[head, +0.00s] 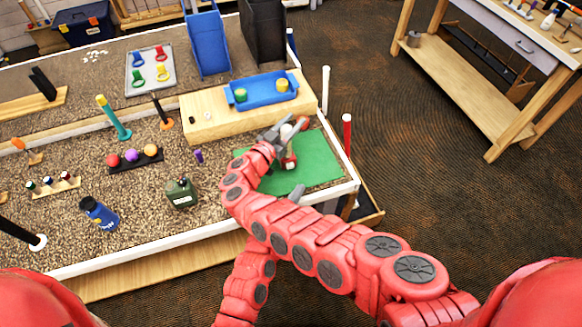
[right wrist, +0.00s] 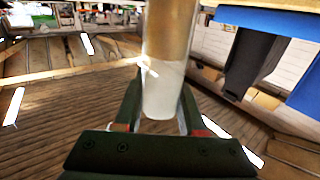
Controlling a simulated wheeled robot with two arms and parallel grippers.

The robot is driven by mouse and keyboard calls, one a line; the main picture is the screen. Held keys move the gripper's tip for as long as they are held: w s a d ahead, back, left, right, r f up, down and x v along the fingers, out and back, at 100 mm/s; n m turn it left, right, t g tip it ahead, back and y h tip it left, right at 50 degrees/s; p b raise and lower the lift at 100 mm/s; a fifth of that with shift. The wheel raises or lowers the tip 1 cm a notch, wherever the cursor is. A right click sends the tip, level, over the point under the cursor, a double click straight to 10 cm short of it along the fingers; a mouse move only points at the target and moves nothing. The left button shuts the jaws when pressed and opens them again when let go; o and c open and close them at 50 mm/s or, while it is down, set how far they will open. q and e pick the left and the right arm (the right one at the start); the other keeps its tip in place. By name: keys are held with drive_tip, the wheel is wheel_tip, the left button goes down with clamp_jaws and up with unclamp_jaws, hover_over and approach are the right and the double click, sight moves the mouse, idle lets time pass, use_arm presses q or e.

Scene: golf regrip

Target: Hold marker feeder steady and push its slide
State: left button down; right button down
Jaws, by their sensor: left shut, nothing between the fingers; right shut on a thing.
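The marker feeder (head: 289,162), a small red and whitish upright piece, stands on the green mat (head: 318,160) in the head view. My right gripper (head: 284,128) is at its upper part, in front of some of it. In the right wrist view a tube, tan above and white below (right wrist: 163,88), stands between the fingers of my right gripper (right wrist: 158,118), which is shut on it. The right arm hides much of the left arm. I cannot make out the slide.
Behind the mat is a wooden block with a blue tray (head: 262,92) on it. A red post (head: 347,131) rises at the table's right edge.

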idle(0.3)
drive_tip(key=shift+c, duration=2)
unclamp_jaws()
